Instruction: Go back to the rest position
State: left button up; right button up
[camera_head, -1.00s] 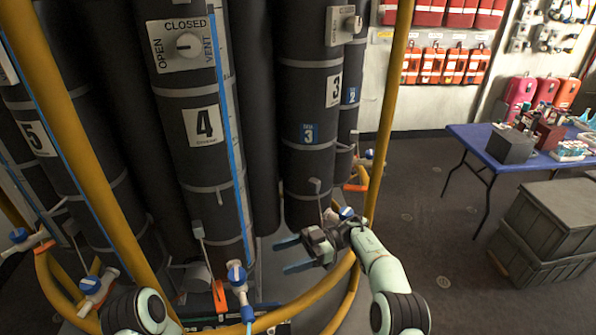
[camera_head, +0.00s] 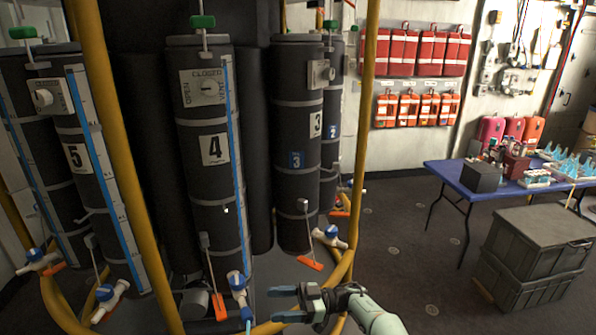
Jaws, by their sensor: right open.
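My right gripper (camera_head: 297,304) shows at the bottom middle of the head view. Its two blue fingers point left and are spread apart, with nothing between them. It is in front of the rosette's lower frame, below the bottle numbered 3 (camera_head: 296,190) and right of the bottle numbered 4 (camera_head: 204,200). A white valve with a blue cap (camera_head: 330,237) stands behind and above it, apart from it in the picture. My left gripper is not in view.
Yellow frame bars (camera_head: 360,130) rise in front of and beside the bottles. A blue table (camera_head: 450,178) with boxes and small items stands at the right. Stacked grey crates (camera_head: 535,240) stand at the front right. Dark floor (camera_head: 400,240) is open between rosette and table.

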jog(key=w+d+f+m+t+h, duration=0.1)
jog(key=w+d+f+m+t, duration=0.4)
jog(key=w+f+m+t, duration=0.5)
jog(key=s+d+f+m+t+h, duration=0.3)
jog(key=d+f+m+h, duration=0.15)
jog(key=f, duration=0.25)
jog(key=s+d+f+m+t+h, duration=0.3)
jog(key=s+d+f+m+h, duration=0.15)
jog(key=f+h, duration=0.2)
jog(key=s+d+f+m+g+h, duration=0.2)
jog(key=s+f+m+g+h, duration=0.1)
jog(key=s+f, duration=0.5)
jog(key=s+f+m+g, duration=0.2)
jog(key=s+g, duration=0.7)
jog(key=s, duration=1.8)
notch_tip(320, 180, down, 2)
jog(key=shift+d+f+h, duration=0.1)
jog(key=shift+d+h, duration=0.3)
jog(key=c, duration=0.5)
jog(key=shift+a, duration=0.1)
jog(key=shift+c, duration=0.2)
